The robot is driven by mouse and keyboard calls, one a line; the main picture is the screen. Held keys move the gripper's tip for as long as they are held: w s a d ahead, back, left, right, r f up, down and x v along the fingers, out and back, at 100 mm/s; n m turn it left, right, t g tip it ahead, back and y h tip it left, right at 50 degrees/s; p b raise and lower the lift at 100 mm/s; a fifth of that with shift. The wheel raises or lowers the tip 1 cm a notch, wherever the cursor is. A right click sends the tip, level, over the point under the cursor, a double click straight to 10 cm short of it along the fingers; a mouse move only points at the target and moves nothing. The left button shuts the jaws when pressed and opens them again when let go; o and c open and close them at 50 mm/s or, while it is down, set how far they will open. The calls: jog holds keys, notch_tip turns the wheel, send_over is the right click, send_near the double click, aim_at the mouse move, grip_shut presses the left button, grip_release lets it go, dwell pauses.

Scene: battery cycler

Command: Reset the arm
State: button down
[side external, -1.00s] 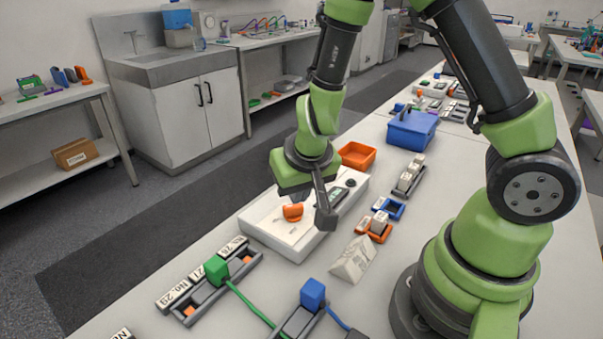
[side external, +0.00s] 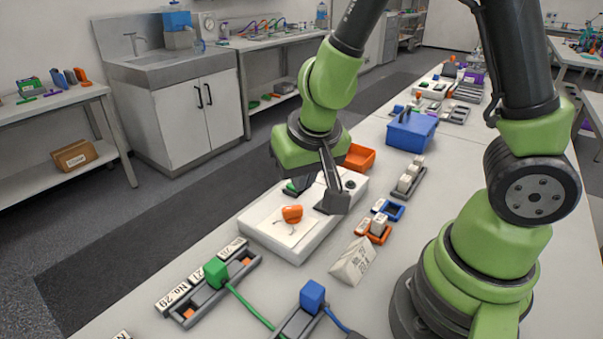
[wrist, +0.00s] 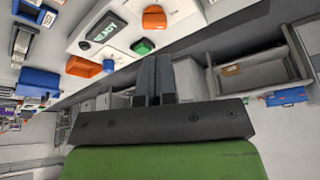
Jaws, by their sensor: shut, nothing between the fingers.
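My gripper shows in the wrist view with its two dark fingers (wrist: 154,62) together and nothing between them. In the side view its green body (side external: 300,152) hangs above the white cycler (side external: 262,228), clear of its top. The cycler carries an orange knob (side external: 291,213). The wrist view shows this knob (wrist: 154,18), a green button (wrist: 143,46) and a display reading READY (wrist: 103,33). In the side view, the black wrist bracket covers part of the cycler's panel.
An orange bin (side external: 358,158) and a blue box (side external: 412,132) stand behind the cycler. Small orange and blue trays (side external: 388,208) lie to its right. A white wedge-shaped label (side external: 352,262), a green plug (side external: 216,271) and a blue plug (side external: 313,295) with cables are in front.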

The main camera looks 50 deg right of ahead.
jog(key=a+r+n+t+y, duration=0.1)
jog(key=a+r+t+y, duration=0.15)
jog(key=r, duration=0.45)
jog(key=a+r+t+y, duration=0.2)
jog(key=r+t+y, duration=0.1)
jog(key=r, duration=0.3)
jog(key=s+d+r+g+h, duration=0.1)
jog(key=s, duration=0.5)
jog(key=s+d+r+g, duration=0.1)
jog(key=s+d, duration=0.1)
jog(key=s, duration=0.4)
jog(key=shift+d+r+h, duration=0.25)
jog(key=shift+h, duration=0.1)
